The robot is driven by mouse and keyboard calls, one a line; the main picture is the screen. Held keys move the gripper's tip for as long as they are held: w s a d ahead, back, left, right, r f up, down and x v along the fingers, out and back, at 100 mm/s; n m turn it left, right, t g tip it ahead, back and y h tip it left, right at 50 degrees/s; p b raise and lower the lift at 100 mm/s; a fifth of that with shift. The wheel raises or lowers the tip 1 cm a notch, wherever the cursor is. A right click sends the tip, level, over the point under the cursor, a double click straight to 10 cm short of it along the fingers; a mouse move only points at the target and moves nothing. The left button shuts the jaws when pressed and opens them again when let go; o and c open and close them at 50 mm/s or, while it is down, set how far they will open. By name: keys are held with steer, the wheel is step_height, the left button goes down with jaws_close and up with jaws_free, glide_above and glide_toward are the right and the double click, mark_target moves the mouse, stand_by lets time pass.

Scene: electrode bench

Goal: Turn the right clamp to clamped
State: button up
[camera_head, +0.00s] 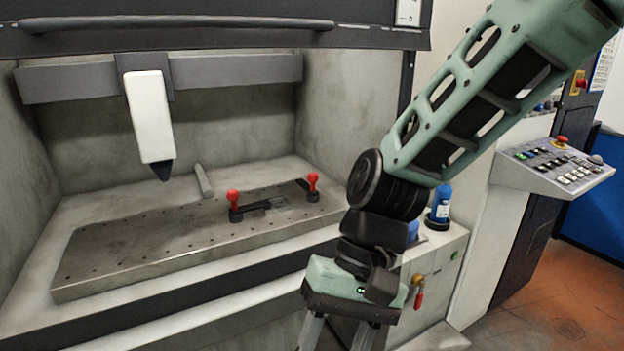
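The right clamp (312,189) has a red knob on a dark base and stands near the right end of the grey perforated plate (150,242). A dark arm reaches from it up and to the left. A second, left clamp (234,206) with a red knob stands near the middle of the plate, its dark arm pointing right to a small metal piece (276,202). My gripper (338,345) hangs in front of the bench, below and to the right of both clamps and apart from them. Its two fingers run out of the bottom edge, so their tips are hidden.
A white tool head with a dark tip (150,115) hangs over the plate's left part. A grey rod (203,180) lies behind the plate. A blue bottle (441,203) stands right of my arm. A control panel (553,165) juts out at the right.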

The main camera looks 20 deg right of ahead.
steer(key=w+a+m+y, duration=0.2)
steer(key=w+m+y, duration=0.3)
steer(key=w+m, duration=0.3)
steer(key=m+t, duration=1.9)
steer(key=m, duration=0.1)
glide_toward(317, 179)
steer(key=shift+y, duration=0.4)
steer(key=p+x, duration=0.5)
steer(key=x, duration=0.6)
steer(key=shift+w+f, duration=0.2)
steer(key=shift+w, duration=0.2)
jaws_close()
